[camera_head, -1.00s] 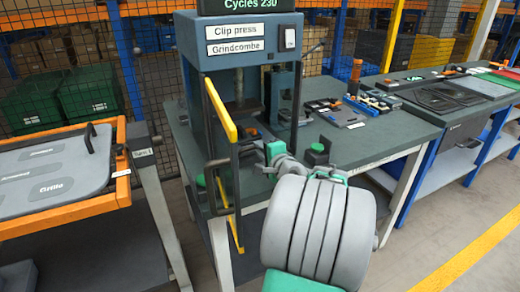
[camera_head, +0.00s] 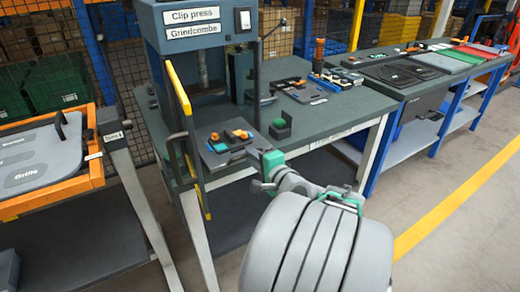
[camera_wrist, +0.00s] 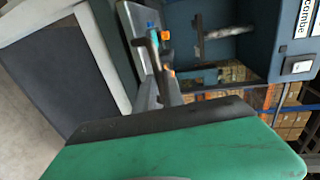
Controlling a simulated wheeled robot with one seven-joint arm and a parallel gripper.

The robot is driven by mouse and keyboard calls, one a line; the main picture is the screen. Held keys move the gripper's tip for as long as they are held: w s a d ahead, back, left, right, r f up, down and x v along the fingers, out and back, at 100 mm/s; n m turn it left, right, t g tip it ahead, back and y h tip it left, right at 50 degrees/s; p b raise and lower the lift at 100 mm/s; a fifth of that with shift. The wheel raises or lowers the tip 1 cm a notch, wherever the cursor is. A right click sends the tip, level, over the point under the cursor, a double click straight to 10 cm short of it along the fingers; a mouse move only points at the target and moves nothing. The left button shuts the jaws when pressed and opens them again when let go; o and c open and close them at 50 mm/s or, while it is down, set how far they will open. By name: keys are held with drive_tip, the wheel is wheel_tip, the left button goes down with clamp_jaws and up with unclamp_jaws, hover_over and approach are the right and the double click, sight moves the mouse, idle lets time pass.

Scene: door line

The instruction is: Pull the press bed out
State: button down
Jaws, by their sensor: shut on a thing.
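The clip press (camera_head: 195,30) is a blue-grey housing on a dark green bench. Its press bed (camera_head: 222,155) is a grey plate bearing orange and teal parts, and it sticks out over the bench's front edge. The bed also shows in the wrist view (camera_wrist: 137,32), with a dark bar handle (camera_wrist: 154,60) along it. My gripper (camera_head: 264,165) is at the bed's front right end, shut on the bed's handle. The exact contact is hidden by the green finger. The guard door (camera_head: 180,98) with its yellow edge stands open at the left.
A green push button (camera_head: 281,124) sits on the bench near the bed's right side. An orange-framed grille stand (camera_head: 50,160) is at the left. A tool board (camera_head: 300,90) lies on the bench. Clear floor (camera_head: 440,190) lies front right.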

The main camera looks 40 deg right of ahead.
drive_tip(key=shift+s, duration=0.55)
drive_tip(key=shift+a, duration=0.1)
drive_tip(key=c, duration=1.5)
unclamp_jaws()
drive_tip(key=shift+o, duration=0.2)
drive_tip(key=v, duration=0.7)
drive_tip(key=shift+s, duration=0.35)
